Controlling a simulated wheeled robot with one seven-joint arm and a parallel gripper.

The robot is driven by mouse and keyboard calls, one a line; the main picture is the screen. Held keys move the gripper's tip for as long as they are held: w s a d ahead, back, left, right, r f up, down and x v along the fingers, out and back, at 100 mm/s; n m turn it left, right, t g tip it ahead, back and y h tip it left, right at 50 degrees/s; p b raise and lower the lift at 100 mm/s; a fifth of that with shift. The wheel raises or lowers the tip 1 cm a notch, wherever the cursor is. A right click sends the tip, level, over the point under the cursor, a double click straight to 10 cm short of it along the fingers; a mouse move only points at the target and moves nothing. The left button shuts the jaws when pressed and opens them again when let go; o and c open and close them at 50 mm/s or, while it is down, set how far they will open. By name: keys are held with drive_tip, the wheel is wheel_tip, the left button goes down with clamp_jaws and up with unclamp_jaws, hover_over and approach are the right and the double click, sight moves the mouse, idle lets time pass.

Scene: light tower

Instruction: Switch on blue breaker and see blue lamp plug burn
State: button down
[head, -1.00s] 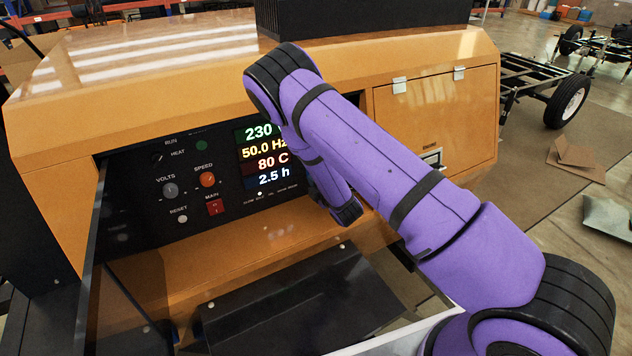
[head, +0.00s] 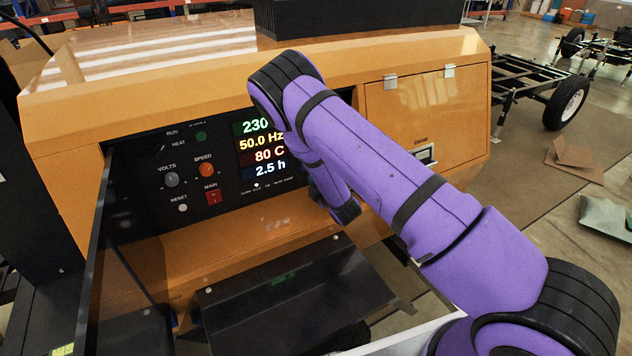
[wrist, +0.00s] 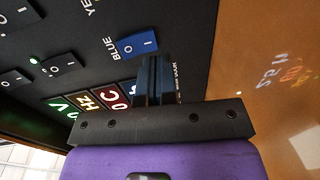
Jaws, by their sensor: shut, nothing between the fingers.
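The blue breaker (wrist: 138,45) is a blue rocker marked I and O, beside the word BLUE on the black panel in the wrist view. My gripper (wrist: 153,62) is shut and empty, with its dark fingertips just below the rocker in the picture. I cannot tell whether they touch it. In the head view my purple arm covers that part of the panel, and the breaker and fingers are hidden. The blue lamp is not in sight in either view.
The wrist view shows black rockers (wrist: 65,62) left of the blue one. In the head view the black control panel (head: 135,185) has knobs, a red main switch (head: 213,197) and a lit readout (head: 262,157). An orange housing (head: 425,120) surrounds it.

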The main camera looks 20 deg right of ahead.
drive_tip(key=shift+s+d, duration=0.1)
drive_tip(key=shift+s, duration=0.5)
drive_tip(key=shift+s+f, duration=0.25)
drive_tip(key=v, duration=0.2)
drive_tip(key=f+v, duration=0.1)
drive_tip(key=v, duration=0.2)
drive_tip(key=f+v, duration=0.1)
drive_tip(key=v, duration=0.2)
drive_tip(key=shift+s+d+r, duration=0.1)
drive_tip(key=shift+s+d, duration=0.05)
